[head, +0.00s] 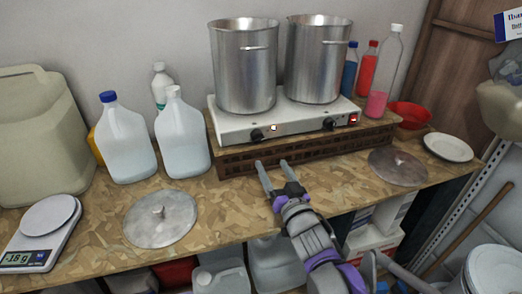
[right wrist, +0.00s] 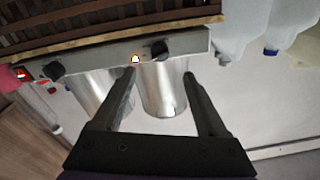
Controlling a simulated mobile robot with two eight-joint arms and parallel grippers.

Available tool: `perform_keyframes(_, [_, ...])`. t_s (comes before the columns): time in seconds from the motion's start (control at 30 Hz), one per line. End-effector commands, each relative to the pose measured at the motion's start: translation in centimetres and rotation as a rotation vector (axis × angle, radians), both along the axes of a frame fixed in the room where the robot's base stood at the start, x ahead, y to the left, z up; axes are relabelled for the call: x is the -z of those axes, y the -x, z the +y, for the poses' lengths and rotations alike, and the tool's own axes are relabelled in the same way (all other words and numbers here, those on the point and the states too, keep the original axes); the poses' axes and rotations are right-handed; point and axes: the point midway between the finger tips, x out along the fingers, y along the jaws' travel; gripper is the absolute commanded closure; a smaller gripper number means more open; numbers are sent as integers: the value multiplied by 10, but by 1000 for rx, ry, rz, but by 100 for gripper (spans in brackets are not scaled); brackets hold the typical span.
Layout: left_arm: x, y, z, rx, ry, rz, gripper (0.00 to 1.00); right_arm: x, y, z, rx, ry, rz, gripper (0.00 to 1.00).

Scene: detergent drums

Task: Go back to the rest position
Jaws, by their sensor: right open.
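My right gripper (head: 272,176) is open and empty in the head view, above the bench just in front of the hot plate (head: 290,120). Its two fingers also show in the right wrist view (right wrist: 160,75), spread apart with nothing between them that they touch. Two steel pots (head: 245,70) (head: 316,60) stand side by side on the hot plate. The right wrist view is upside down and shows the hot plate (right wrist: 110,55) and a pot (right wrist: 164,90) beyond the fingers. My left gripper does not show in either view.
The wooden bench (head: 240,215) carries two lids (head: 160,218) (head: 398,166), a scale (head: 40,235), white jugs (head: 125,145), a large beige canister (head: 38,135), bottles (head: 367,70), a red bowl (head: 409,114) and a white plate (head: 448,147). More containers (head: 222,278) stand below the bench.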

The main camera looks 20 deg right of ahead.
Motion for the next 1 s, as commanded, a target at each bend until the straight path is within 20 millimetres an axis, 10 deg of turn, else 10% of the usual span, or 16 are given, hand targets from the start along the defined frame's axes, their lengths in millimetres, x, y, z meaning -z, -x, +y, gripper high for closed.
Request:
perform_keyframes(0.27, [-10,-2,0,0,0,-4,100,20,21,-12,74,37,157,24])
perform_keyframes(0.7, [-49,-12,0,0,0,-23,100,150,209,-6,11,233,1040,24])
perform_keyframes(1.0, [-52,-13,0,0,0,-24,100,167,248,4,-69,262,1176,24])
